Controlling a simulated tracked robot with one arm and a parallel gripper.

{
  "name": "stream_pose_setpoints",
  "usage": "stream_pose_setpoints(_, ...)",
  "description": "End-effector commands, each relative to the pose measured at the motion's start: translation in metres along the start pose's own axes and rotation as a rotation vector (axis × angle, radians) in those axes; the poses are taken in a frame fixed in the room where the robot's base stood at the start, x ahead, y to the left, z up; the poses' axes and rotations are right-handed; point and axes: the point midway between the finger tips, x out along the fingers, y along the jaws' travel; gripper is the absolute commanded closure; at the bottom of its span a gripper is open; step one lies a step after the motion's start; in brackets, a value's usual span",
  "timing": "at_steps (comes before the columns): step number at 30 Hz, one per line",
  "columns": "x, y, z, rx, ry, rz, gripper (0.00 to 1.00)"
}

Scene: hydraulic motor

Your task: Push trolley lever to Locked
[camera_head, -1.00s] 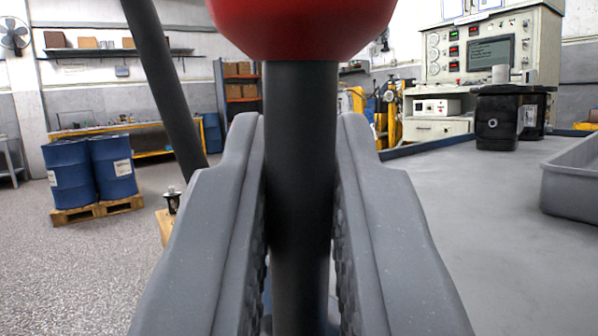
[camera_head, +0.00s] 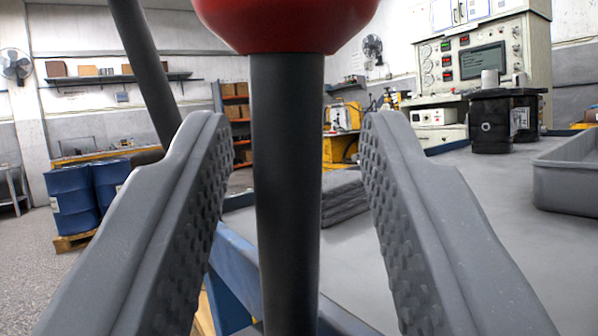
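The trolley lever (camera_head: 287,170) is a dark upright rod with a red knob (camera_head: 285,22) on top, cut off by the upper edge of the head camera view. My gripper (camera_head: 296,135) is open. Its two grey ridged fingers stand on either side of the rod, with a clear gap on both sides. The rod's lower end is cut off by the bottom of the view. No lock marking is visible.
A grey workbench (camera_head: 440,215) spans the right, with a grey tray (camera_head: 565,178), a black device (camera_head: 492,125) and a grey stack (camera_head: 343,197). A dark slanted bar (camera_head: 146,70) rises at left. Blue drums (camera_head: 75,200) stand on the floor beyond.

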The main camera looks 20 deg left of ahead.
Motion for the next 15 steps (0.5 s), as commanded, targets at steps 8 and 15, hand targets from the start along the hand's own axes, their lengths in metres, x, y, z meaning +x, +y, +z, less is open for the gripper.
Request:
stream_pose_setpoints(8, -0.007, -0.001, 0.001, 0.0, -0.002, -0.001, 0.65)
stream_pose_setpoints(15, -0.029, 0.0, 0.0, -0.001, -0.004, 0.0, 0.65)
